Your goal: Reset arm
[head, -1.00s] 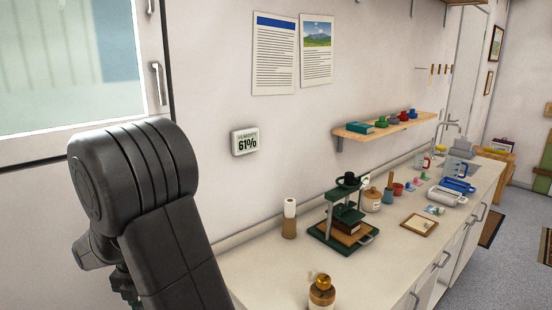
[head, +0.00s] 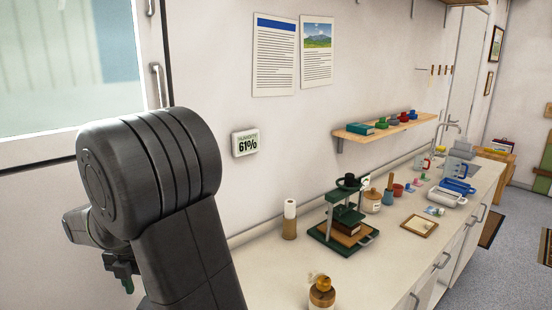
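My dark arm fills the lower left of the head view, with its thick joint in front of the wall and window. What looks like my gripper (head: 123,268) shows at the left behind the arm, small and dark with a bit of green. It is mostly hidden, so I cannot tell whether its fingers are apart. It is clear of the counter things, and I see nothing held in it.
The counter (head: 270,274) runs away to the right. On it are a jar with an amber top (head: 322,292), a green press (head: 345,222), a paper roll (head: 290,219) and a small frame (head: 419,225). A wall shelf (head: 390,128) holds several small items. A humidity display (head: 245,143) hangs on the wall.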

